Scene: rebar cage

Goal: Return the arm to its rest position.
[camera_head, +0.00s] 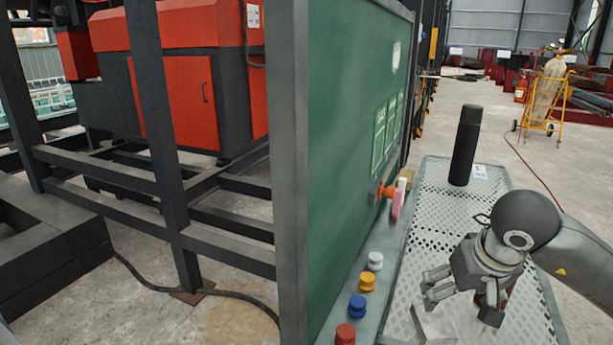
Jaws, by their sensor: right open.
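My right gripper (462,305) comes in from the right side and hangs over the perforated metal table (438,228). Its fingers are spread and point down to the left. A light grey block (433,325) lies on the table just below and left of the fingers; I cannot tell whether they touch it. A dark reddish-brown object partly shows behind the gripper, mostly hidden. My left gripper is not in view.
A black cylinder (465,146) stands upright on the table, farther back. White, yellow, blue and red knobs (358,306) line the ledge beside the green panel (345,150). An orange-and-pink item (396,200) is at the panel. Dark steel frames (165,120) fill the left.

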